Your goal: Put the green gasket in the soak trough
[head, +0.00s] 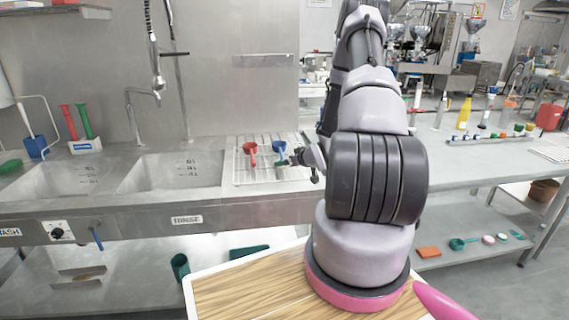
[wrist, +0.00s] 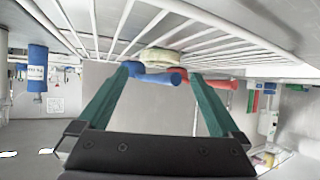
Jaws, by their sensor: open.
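My gripper (head: 285,161) is open over the white wire rack, to the right of the rinse basin. In the wrist view, my gripper's (wrist: 160,76) two green fingers stand apart, with a blue cylindrical part (wrist: 152,76) near their tips. A pale greenish round thing (wrist: 160,57) lies just beyond it against the rack; I cannot tell whether it is the green gasket. No gasket is clear in the head view, where my gripper covers part of the rack. No basin is clearly marked as the soak trough; the two steel basins are labelled wash (head: 62,180) and rinse (head: 178,174).
The wire rack (head: 240,180) holds a red scoop (head: 251,152) and a blue scoop (head: 280,147). A faucet (head: 131,110) rises behind the basins. Red and green handled tools (head: 80,122) stand at the left.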

